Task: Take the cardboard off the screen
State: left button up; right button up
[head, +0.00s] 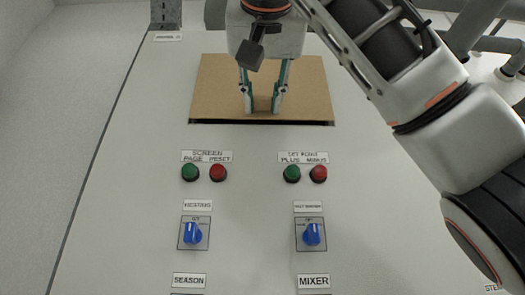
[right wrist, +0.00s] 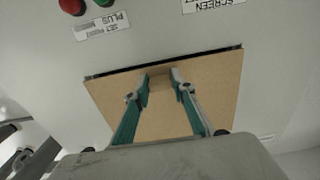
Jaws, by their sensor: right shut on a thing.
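The cardboard (head: 215,90) is a flat brown rectangle covering the screen on the upper part of a pale grey panel. It also shows in the right wrist view (right wrist: 215,85). A thin dark strip shows along its edge nearest the buttons; the screen itself is hidden. My right gripper (head: 262,106) is at the middle of that edge, its two teal-sided fingers on either side of a small cardboard tab (right wrist: 160,79). It is shut on this tab. My left gripper is not in view.
Below the cardboard are green (head: 190,172) and red (head: 218,173) buttons, a second such pair, and two blue rotary knobs (head: 193,233) (head: 311,234). Labels sit beside them. Grey pipes (head: 500,45) run at the upper right. The panel left of the cardboard is clear.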

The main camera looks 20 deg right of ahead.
jog(key=shift+s, duration=0.25)
